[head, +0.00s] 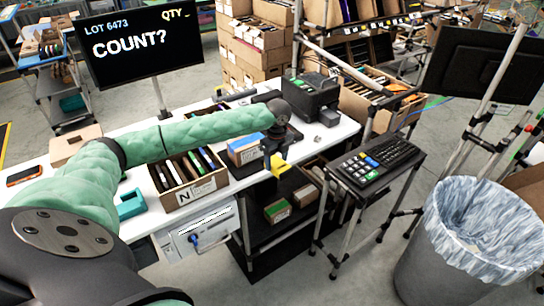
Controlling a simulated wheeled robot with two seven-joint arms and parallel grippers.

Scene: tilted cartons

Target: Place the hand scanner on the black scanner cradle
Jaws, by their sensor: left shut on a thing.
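My left gripper (275,150) reaches across the white table from the left and is shut on a small yellow thing (278,165), which looks like the hand scanner. My right gripper is not in view.
A keyboard stand (375,162) and a lined bin (420,262) stand at right.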

